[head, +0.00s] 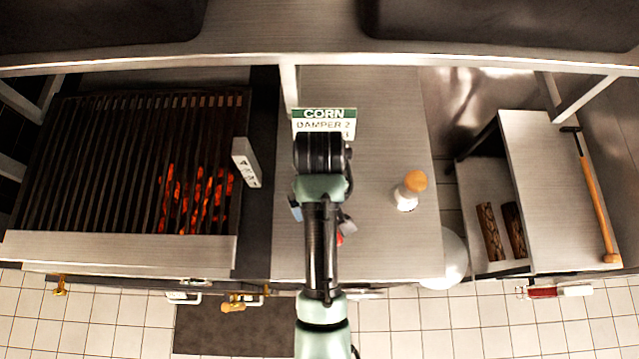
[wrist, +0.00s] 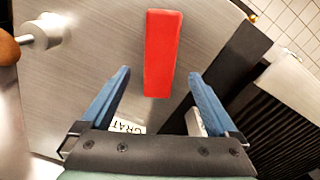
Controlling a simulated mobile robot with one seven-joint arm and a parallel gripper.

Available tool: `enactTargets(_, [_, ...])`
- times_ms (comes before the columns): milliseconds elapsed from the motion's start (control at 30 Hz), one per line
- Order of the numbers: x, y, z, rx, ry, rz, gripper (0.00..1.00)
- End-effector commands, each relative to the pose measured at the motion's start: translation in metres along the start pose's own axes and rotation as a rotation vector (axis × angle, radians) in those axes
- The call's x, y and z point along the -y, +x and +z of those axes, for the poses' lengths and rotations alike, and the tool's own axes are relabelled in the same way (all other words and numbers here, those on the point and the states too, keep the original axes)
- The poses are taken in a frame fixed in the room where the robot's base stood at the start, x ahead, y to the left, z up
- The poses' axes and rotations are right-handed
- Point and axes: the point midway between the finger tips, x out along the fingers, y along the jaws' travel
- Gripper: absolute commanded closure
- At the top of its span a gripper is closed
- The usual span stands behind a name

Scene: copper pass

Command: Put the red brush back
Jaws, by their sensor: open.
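A red block-shaped piece (wrist: 162,52), which looks like part of the red brush, lies on the steel counter (wrist: 90,65) in the wrist view. Its near end sits between the tips of my gripper (wrist: 160,76), with space on both sides. My gripper's blue fingers are apart and hold nothing. In the head view, my arm covers most of this spot; only a small red bit (head: 340,238) shows beside it. I cannot tell whether bristles are underneath. A white card lettered "GRAT" (wrist: 126,126) is partly hidden behind my gripper.
A grill (head: 130,160) with glowing coals is left of the counter. A wooden-topped shaker (head: 408,190) stands right of my arm. A sign reading "CORN" and "DAMPER 2" (head: 324,120) is behind. A side shelf (head: 550,180) carries a long-handled tool (head: 597,200). A red-and-white item (head: 560,292) is at its front.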

Motion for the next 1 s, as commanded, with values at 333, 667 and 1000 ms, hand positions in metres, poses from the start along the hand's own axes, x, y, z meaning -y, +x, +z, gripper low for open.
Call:
enactTargets(333, [0.000,-0.040,0.000,0.000,0.000,0.001,0.05])
enactTargets(667, [-0.032,-0.099,-0.065,-0.302,0.045,0.131,0.05])
enactTargets(1000, [-0.071,-0.367,-0.168,-1.241,0.153,0.395,0.05])
